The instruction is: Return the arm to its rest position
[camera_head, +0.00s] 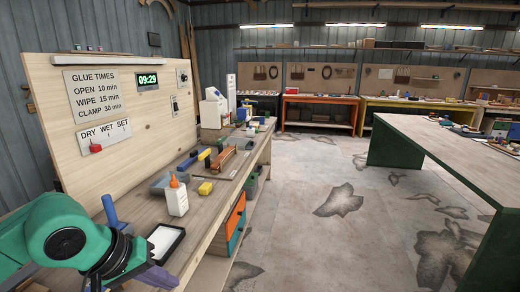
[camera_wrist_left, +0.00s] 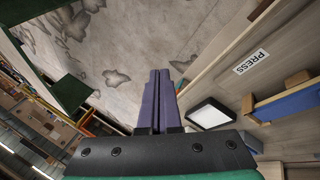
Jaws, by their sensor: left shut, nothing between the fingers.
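My left arm, green with a black wrist, comes in at the lower left of the head view. My left gripper (camera_head: 157,277), with purple fingers, is beside the front edge of the workbench (camera_head: 140,215), close to a black-framed white pad (camera_head: 165,243). In the left wrist view the two fingers (camera_wrist_left: 159,78) lie together, shut and empty. They point out over the concrete floor, with the white pad (camera_wrist_left: 208,113) to their right. My right gripper is not in view.
On the bench stand a white glue bottle (camera_head: 177,198) with an orange cap, a yellow block (camera_head: 205,188) and a curved orange-brown piece (camera_head: 222,159). A glue-times board (camera_head: 110,120) rises behind. A green-legged table (camera_head: 440,145) stands right. Floor (camera_head: 320,220) between is clear.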

